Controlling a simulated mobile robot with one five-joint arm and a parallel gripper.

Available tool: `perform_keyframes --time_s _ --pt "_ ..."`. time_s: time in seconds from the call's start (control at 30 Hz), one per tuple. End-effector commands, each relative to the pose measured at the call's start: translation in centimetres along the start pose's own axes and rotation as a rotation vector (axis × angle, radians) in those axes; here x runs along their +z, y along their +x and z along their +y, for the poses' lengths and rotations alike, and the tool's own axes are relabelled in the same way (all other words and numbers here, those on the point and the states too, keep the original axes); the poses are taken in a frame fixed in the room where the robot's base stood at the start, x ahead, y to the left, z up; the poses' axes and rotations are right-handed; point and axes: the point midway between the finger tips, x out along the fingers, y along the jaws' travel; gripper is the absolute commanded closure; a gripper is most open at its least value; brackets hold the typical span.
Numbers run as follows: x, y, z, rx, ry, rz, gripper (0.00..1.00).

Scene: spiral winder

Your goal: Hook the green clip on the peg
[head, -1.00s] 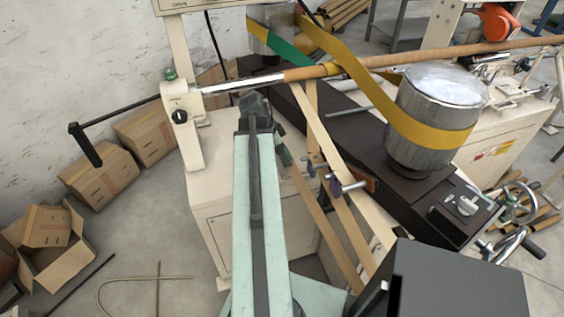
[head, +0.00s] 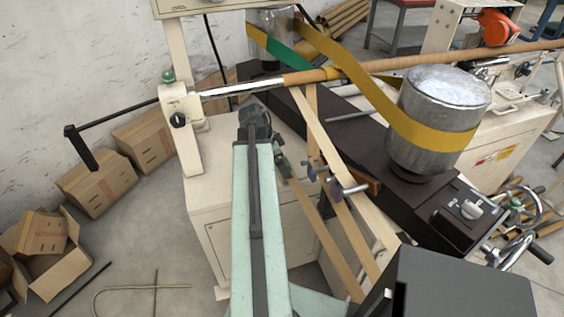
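My pale green arm reaches forward from the bottom of the head view to a dark wrist joint. My gripper (head: 283,163) is small and dark beyond that wrist, over the front of the cream cabinet. A small dark-green piece shows there; I cannot tell whether it is the green clip or part of my gripper, and the fingers are not clear. To its right, apart from it, a short metal peg (head: 352,189) sticks out by the slanting wooden strips. A second, bluish peg-like fitting (head: 314,168) is just left of it.
The cream cabinet (head: 225,225) and slanting wooden strips (head: 362,245) are close around my gripper. A yellow belt (head: 430,133) wraps a metal drum (head: 437,105) on the dark beam. Cardboard boxes (head: 97,185) lie left; the floor between is mostly clear.

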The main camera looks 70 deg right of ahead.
Motion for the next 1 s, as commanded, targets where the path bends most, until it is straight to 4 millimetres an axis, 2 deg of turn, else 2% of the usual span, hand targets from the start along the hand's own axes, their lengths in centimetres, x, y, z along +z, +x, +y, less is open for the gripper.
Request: perform_keyframes --time_s 0.3,0.4,0.77,0.87,0.97,1.0 --pt "-0.4 -6.1 0.1 -0.001 -0.001 0.0 0.0" --pt "-0.3 -7.3 0.1 0.0 -0.001 0.0 0.0" --pt "0.1 -7.3 0.1 -0.001 -0.005 -0.001 0.0" --pt "2.8 -8.3 -0.5 -0.018 -0.098 -0.015 0.0" --pt "10.3 -11.0 -1.5 -0.066 -0.363 -0.052 0.0" --pt "14.4 -12.5 -1.5 -0.093 -0.511 -0.07 0.0"
